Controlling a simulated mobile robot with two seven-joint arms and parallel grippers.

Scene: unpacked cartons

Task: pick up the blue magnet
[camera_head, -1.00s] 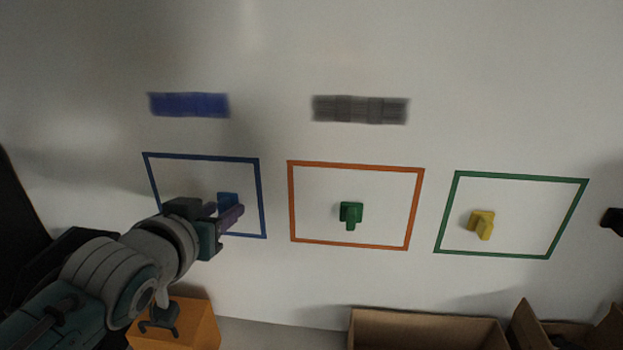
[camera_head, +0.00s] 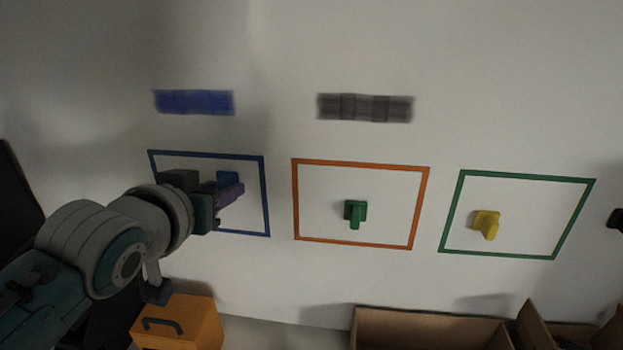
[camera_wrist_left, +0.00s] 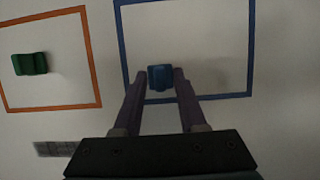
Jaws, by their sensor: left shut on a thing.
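The blue magnet (camera_head: 227,177) is at the white board inside the blue outlined frame, partly hidden behind my fingers in the head view. It also shows in the left wrist view (camera_wrist_left: 161,78), between the two finger ends. My left gripper (camera_head: 231,191) comes in from the left and is shut on the blue magnet; its purple fingers lie along both sides of it in the left wrist view (camera_wrist_left: 163,80). Whether the magnet still touches the board cannot be told. My right gripper is not in view.
A green magnet (camera_head: 355,212) is in the orange frame and a yellow magnet (camera_head: 486,223) in the green frame. Blue (camera_head: 194,102) and grey (camera_head: 365,107) strips are above. An orange box (camera_head: 180,325) and an open carton (camera_head: 430,325) stand below. A black object (camera_head: 615,218) is at the right edge.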

